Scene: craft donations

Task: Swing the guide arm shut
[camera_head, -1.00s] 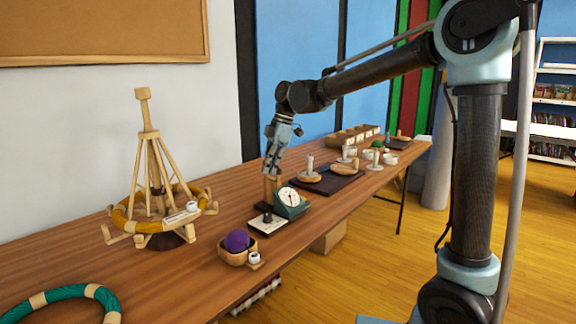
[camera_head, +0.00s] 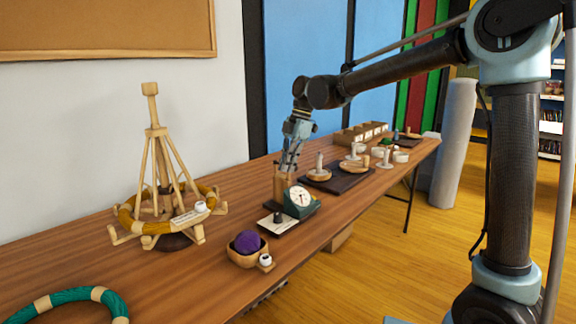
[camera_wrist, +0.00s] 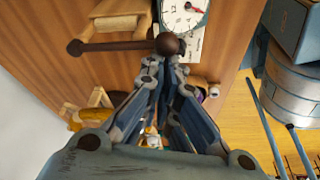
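A dark rod with a round knob (camera_wrist: 168,43) lies across the wrist view, beside a pale wooden block (camera_wrist: 115,18); I take it to be the guide arm, though it is not clear in the head view. In the head view my gripper (camera_head: 288,165) points down just above a short wooden post (camera_head: 281,188) beside the green dial scale (camera_head: 300,201). In the wrist view the fingers (camera_wrist: 165,68) come close together, with nothing seen between the tips. The knob is right at the fingertips; whether they touch cannot be told.
A wooden yarn stand (camera_head: 160,190) is at the left, with a teal ring (camera_head: 75,296) in front. A wooden bowl (camera_head: 240,258) holds a purple ball (camera_head: 247,241). Trays with wooden pieces (camera_head: 337,177) lie farther back. The wooden table between these is partly clear.

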